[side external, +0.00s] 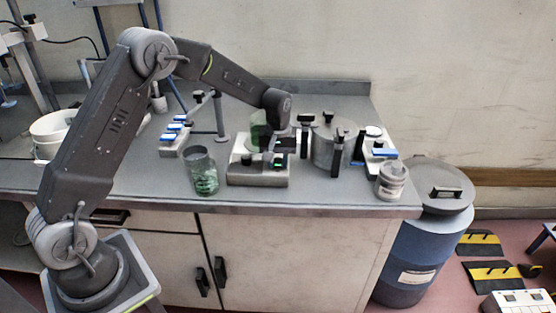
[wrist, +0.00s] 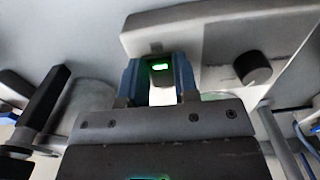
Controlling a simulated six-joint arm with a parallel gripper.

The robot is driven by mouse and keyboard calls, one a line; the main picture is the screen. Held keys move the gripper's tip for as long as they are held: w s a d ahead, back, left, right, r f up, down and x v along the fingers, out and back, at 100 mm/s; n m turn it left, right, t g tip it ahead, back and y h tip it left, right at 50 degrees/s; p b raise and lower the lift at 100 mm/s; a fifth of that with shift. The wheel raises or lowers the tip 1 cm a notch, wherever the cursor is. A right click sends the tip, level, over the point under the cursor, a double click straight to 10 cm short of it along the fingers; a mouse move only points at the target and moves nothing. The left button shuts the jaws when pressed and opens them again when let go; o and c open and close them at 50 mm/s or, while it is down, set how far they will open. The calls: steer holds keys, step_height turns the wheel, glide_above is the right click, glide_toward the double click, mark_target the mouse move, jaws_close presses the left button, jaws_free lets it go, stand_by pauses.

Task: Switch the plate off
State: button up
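The plate (side external: 257,178) is a pale, boxy unit on the bench, and its pale housing (wrist: 215,32) fills the upper right of the wrist view. A dark switch with a lit green mark (wrist: 160,68) shows between my fingertips in the wrist view. A round black knob (wrist: 253,67) sits on the housing to its right. My gripper (wrist: 158,75) has two blue fingers apart, one on each side of the switch; I cannot tell whether they touch it. In the side view my gripper (side external: 279,154) is low over the plate's right part, partly hidden by the wrist.
A translucent green vessel (side external: 259,132) stands at the plate. A glass beaker with green contents (side external: 202,174) is to its left. A metal pot (side external: 326,150) with black-handled clamps is close on the right, with a white jar (side external: 392,181) beyond. The bench's front edge is near.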

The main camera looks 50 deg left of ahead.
steer(key=c, duration=0.4)
steer(key=shift+w+a+r+g+h, duration=0.1)
steer(key=shift+w+a+g+h, duration=0.05)
steer(key=shift+g+h, duration=0.4)
steer(key=shift+w+a+r+g+h, duration=0.1)
steer(key=shift+g+h, duration=0.45)
steer(key=shift+c, duration=0.3)
steer(key=o, duration=0.9)
steer(key=shift+o, duration=0.2)
steer(key=v, duration=1.3)
steer(key=shift+r, duration=0.4)
